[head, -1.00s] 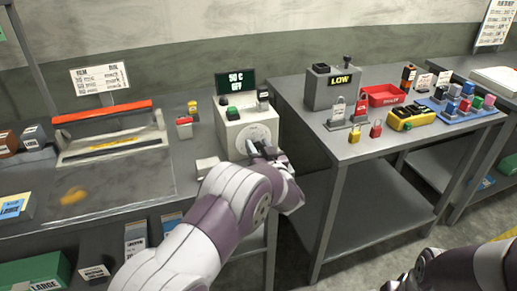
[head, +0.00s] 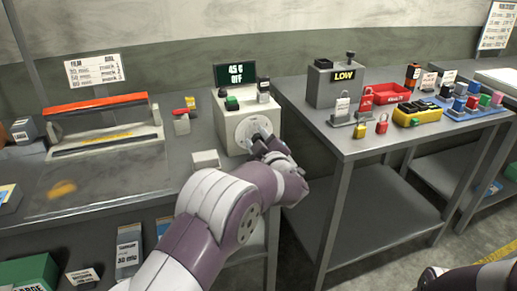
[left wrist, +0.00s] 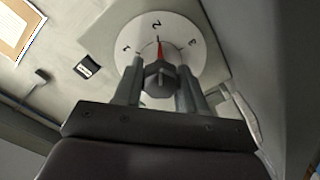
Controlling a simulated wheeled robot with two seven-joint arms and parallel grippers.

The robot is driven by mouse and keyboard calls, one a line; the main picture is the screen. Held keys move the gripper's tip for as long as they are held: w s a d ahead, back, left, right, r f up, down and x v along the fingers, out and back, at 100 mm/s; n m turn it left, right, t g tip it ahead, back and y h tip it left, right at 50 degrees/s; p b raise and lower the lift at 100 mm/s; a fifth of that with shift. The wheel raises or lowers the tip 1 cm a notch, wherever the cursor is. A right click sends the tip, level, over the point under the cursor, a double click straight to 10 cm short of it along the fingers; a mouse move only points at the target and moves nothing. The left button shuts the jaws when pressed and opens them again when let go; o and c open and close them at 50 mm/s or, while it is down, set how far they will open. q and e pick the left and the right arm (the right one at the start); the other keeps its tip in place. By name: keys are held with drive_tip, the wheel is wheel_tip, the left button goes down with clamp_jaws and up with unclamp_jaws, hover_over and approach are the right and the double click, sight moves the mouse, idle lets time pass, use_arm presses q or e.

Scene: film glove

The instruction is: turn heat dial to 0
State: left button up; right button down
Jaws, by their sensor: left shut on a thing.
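The heat dial's white face (head: 245,127) is on the front of a white control box (head: 229,133). No 0 mark shows in the visible part. My left gripper (head: 262,143) is at the dial in the head view. In the left wrist view its two fingers stand on either side of the dark grey knob (left wrist: 160,78), shut on it. The display (head: 236,75) above the box reads about 45 C, OFF. My right gripper is out of view.
A green button (head: 232,103) and small switches sit on top of the box. A sealer with a red bar (head: 95,105) stands to the left. Right of a gap, another table holds a LOW box (head: 333,88), padlocks and a red tray (head: 388,93).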

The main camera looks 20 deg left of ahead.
use_arm(q)
drive_tip(key=n+b, duration=0.6)
drive_tip(key=f+n+b, duration=0.1)
drive_tip(key=n+b, duration=0.2)
drive_tip(key=shift+b, duration=0.35)
drive_tip(key=n+b, duration=0.8)
drive_tip(key=shift+f, duration=0.1)
drive_tip(key=n+b, duration=0.3)
drive_tip(key=n, duration=0.1)
drive_tip(key=shift+n+b, duration=0.3)
drive_tip(key=shift+b, duration=0.1)
drive_tip(key=shift+n+b, duration=1)
drive_tip(key=shift+n, duration=0.4)
drive_tip(key=shift+w+d, duration=0.1)
drive_tip(key=o, duration=1)
drive_tip(key=shift+o, duration=0.2)
drive_tip(key=shift+r, duration=0.2)
drive_tip(key=v, duration=1.2)
drive_tip(key=shift+s+d+p, duration=0.2)
drive_tip(key=shift+s+p, duration=0.15)
drive_tip(key=shift+p, duration=0.05)
